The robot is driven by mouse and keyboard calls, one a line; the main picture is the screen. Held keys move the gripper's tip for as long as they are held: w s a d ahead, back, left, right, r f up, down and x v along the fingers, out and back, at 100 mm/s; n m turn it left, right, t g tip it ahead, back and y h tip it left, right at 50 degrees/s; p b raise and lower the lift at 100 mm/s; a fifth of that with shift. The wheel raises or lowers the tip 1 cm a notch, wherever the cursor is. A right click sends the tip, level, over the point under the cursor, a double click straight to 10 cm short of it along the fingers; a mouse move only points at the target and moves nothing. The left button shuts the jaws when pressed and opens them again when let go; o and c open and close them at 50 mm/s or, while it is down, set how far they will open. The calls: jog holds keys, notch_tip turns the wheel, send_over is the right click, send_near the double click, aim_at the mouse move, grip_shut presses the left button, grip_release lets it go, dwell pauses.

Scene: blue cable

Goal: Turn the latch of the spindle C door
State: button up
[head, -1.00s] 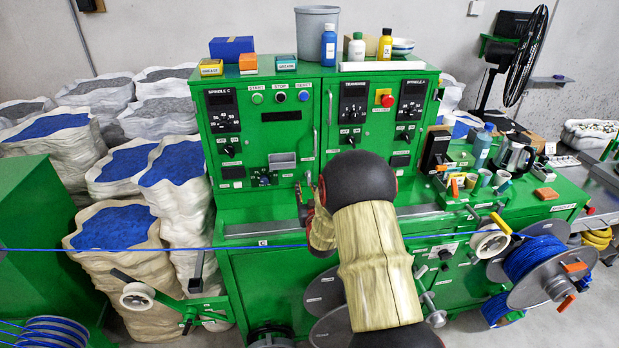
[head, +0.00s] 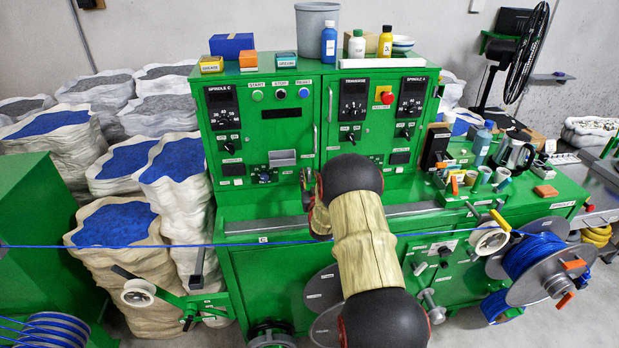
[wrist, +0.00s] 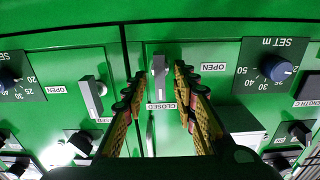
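The spindle C door (head: 258,145) is the left green door of the cabinet, under the SPINDLE C dial (head: 222,108). In the wrist view, which is upside down, its grey latch (wrist: 159,80) is a narrow lever in line with the CLOSED label (wrist: 162,106). The OPEN label (wrist: 213,67) is off to one side. My gripper (wrist: 158,72) is open, with one finger on each side of the latch and gaps visible. In the head view my gripper (head: 307,182) is at the door's lower right, and the latch cannot be made out there.
A second grey latch (wrist: 92,100), on the neighbouring door, lies just beyond the seam. Knobs (wrist: 276,68) and switches surround the doors. A ledge (head: 262,226) runs below the cabinet, and a blue cable (head: 130,246) crosses in front.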

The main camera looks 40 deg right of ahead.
grip_shut()
jog(key=shift+b, duration=0.3)
dwell(0.5)
jog(key=n+b, duration=0.2)
jog(key=b, duration=0.1)
jog(key=shift+f+n, duration=0.15)
jog(key=shift+n, duration=0.25)
jog(key=n+b, duration=0.4)
jog(key=b, duration=0.1)
jog(key=shift+w+a+f+n, duration=0.1)
jog(key=shift+a+n, duration=0.05)
jog(key=shift+n, duration=0.15)
jog(key=n+b, duration=0.5)
jog(key=shift+a+b, duration=0.1)
jog(key=shift+b, duration=0.3)
jog(key=n+b, duration=0.4)
jog(key=n, duration=0.1)
jog(key=shift+f+n, duration=0.1)
jog(key=shift+n, duration=0.2)
